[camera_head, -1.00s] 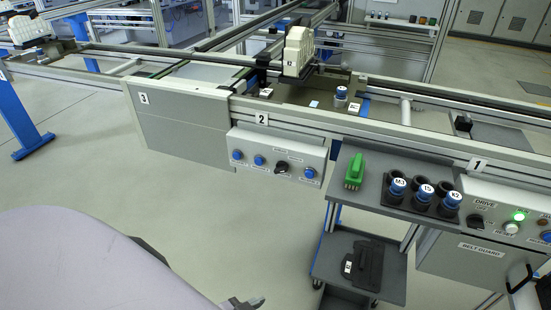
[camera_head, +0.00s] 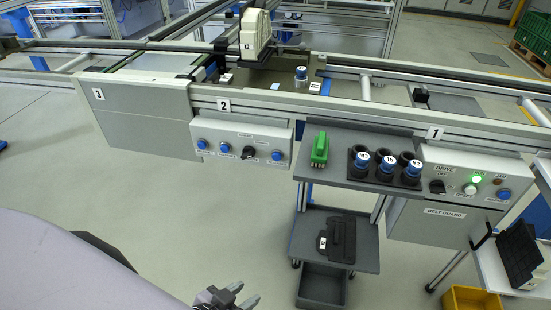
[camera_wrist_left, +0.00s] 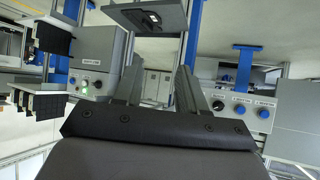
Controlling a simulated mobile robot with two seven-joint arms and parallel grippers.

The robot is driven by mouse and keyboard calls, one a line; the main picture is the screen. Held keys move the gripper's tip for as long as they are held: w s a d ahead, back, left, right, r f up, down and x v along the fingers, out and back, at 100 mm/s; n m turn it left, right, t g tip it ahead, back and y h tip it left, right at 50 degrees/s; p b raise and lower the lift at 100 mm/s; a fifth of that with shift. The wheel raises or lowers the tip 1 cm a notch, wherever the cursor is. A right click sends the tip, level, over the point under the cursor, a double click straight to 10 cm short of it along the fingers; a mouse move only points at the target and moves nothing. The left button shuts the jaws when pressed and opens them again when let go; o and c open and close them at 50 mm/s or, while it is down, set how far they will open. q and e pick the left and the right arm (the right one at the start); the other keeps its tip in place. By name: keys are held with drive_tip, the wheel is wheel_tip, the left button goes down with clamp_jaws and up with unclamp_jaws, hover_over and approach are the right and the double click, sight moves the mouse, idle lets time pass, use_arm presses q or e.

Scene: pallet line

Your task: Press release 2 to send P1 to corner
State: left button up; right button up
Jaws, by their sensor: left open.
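The station 2 button box (camera_head: 242,135) hangs on the front of the line under the label 2 (camera_head: 223,105). It has blue buttons (camera_head: 225,148) and a black knob (camera_head: 249,153); its small captions are unreadable, so I cannot tell which is release 2. The box also shows in the left wrist view (camera_wrist_left: 232,103). Behind it, a dark pallet area (camera_head: 270,80) carries a blue-topped part (camera_head: 301,73); no P1 tag is legible. My left gripper (camera_head: 228,296) is open and empty, low in the head view, well apart from the box. Its fingers (camera_wrist_left: 160,86) also show in the wrist view.
A grey cart (camera_head: 340,232) with a green brush (camera_head: 320,150) and blue-capped parts (camera_head: 386,164) stands right of the box. The drive box (camera_head: 470,185) has a lit green light. A yellow bin (camera_head: 470,301) is at lower right. Floor before the line is clear.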

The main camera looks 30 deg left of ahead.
use_arm(q)
clamp_jaws()
idle(1.6)
